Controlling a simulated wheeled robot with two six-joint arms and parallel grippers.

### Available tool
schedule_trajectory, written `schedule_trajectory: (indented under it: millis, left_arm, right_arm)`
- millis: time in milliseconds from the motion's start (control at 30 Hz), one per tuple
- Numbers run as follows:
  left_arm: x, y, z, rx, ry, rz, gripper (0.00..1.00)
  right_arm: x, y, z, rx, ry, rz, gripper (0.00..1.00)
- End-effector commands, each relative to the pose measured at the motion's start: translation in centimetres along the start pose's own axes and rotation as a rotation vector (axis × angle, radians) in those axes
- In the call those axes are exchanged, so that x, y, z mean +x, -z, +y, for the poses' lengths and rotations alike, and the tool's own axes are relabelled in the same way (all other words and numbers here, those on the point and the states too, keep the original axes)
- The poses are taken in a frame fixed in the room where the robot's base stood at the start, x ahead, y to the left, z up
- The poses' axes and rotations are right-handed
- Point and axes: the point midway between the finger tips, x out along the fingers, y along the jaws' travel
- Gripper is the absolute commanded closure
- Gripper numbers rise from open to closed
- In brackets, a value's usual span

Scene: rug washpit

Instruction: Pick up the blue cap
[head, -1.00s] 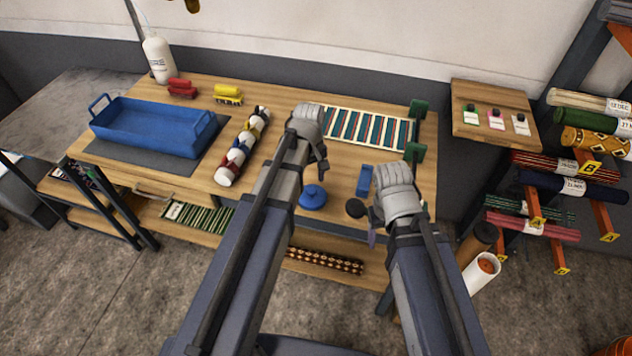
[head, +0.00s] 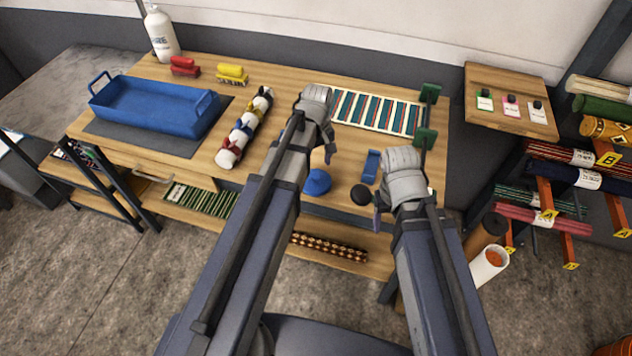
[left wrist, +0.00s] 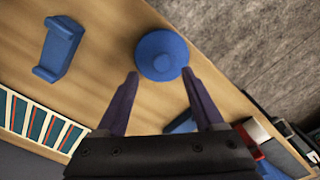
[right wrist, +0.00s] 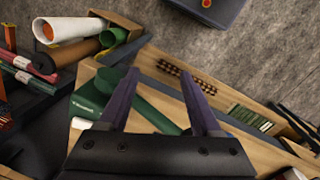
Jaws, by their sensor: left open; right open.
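The blue cap (head: 317,182), a round disc with a raised middle, lies on the wooden table near its front edge. It also shows in the left wrist view (left wrist: 161,55), just beyond my fingertips and roughly centred between them. My left gripper (head: 329,152) is open and empty, above the table close to the cap. Its spread fingers show in the left wrist view (left wrist: 160,74); the height gap to the cap is hard to judge. My right gripper (head: 372,212) is open and empty at the table's right front, right of the cap, as the right wrist view also shows (right wrist: 160,74).
A blue bracket-shaped piece (head: 371,166) lies right of the cap. A striped panel (head: 378,113) lies behind, beside green clamps (head: 427,115). A bound roll (head: 244,128) and a blue tub (head: 157,108) are to the left. A rack of rolls (head: 573,176) stands at the right.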

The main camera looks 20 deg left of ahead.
Motion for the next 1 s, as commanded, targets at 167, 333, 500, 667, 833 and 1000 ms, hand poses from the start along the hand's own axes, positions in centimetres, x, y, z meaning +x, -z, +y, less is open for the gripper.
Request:
schedule_trajectory:
  millis: [167,333,500,667,833,1000]
  left_arm:
    - [1.8,0.1,-0.1,0.0,0.0,0.0,0.31]
    - [4.0,0.2,-0.3,0.0,0.0,0.0,0.31]
    - [5.2,0.2,-0.3,0.0,0.0,0.0,0.31]
    - [5.0,0.2,-0.3,0.0,0.0,0.0,0.31]
    - [5.0,0.2,-0.3,0.0,0.0,0.0,0.4]
    - [5.0,0.2,-0.3,0.0,0.0,0.0,0.59]
  right_arm:
    - [1.8,0.1,-0.2,0.0,0.0,0.0,0.35]
    - [4.0,0.2,-0.4,0.0,0.0,0.0,0.35]
    - [5.2,0.3,-0.5,0.0,0.0,0.0,0.35]
    - [5.0,0.3,-0.5,0.0,0.0,0.0,0.35]
    - [5.0,0.3,-0.5,0.0,0.0,0.0,0.35]
    - [5.0,0.3,-0.5,0.0,0.0,0.0,0.35]
